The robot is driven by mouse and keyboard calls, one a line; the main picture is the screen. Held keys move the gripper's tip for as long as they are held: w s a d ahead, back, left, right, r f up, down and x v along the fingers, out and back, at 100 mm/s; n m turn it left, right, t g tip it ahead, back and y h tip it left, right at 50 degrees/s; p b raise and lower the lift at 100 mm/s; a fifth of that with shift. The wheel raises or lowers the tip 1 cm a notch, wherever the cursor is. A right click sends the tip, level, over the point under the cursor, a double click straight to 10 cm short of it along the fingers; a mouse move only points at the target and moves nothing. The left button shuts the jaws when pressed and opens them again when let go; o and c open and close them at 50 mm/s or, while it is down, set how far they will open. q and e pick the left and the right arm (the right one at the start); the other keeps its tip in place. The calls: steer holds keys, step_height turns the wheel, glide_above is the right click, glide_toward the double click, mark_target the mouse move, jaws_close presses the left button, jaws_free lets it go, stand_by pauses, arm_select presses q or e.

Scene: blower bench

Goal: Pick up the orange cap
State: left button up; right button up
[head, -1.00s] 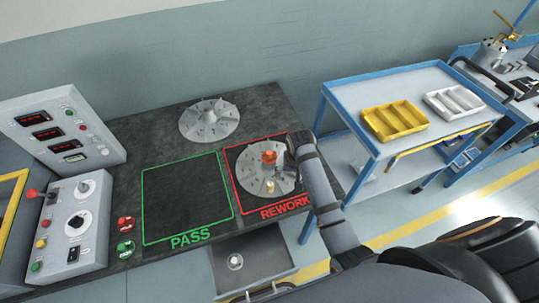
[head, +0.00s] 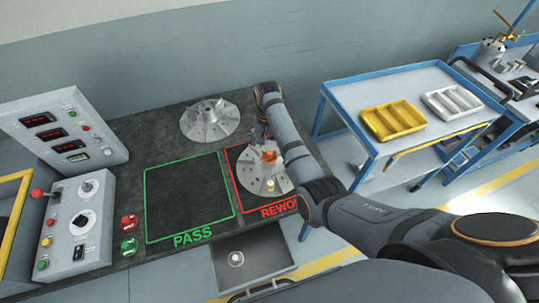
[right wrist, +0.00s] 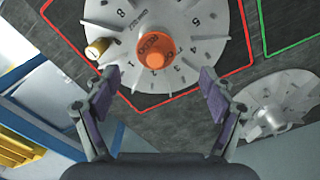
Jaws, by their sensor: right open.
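The orange cap (head: 268,156) sits at the centre of a grey finned disc (head: 255,178) inside the red REWORK outline. In the right wrist view the orange cap (right wrist: 155,47) shows from above, with lettering on its top, on the numbered disc (right wrist: 200,22). My right gripper (right wrist: 160,88) is open and empty, its two fingers spread on either side below the cap in that view. My left gripper is not in view.
A brass piece (right wrist: 98,47) stands on the disc near its rim. A second finned disc (head: 210,119) lies at the back of the bench. The green PASS area (head: 187,195) is empty. A blue cart (head: 350,90) with yellow tray (head: 394,119) stands right.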

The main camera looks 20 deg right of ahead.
mark_target(270, 153)
steer(key=f, duration=0.1)
steer(key=f+p, duration=0.1)
steer(key=f, duration=0.3)
steer(key=shift+s+d+f, duration=0.1)
steer(key=shift+s+d, duration=0.05)
steer(key=shift+d, duration=0.15)
steer(key=shift+s, duration=0.15)
jaws_close()
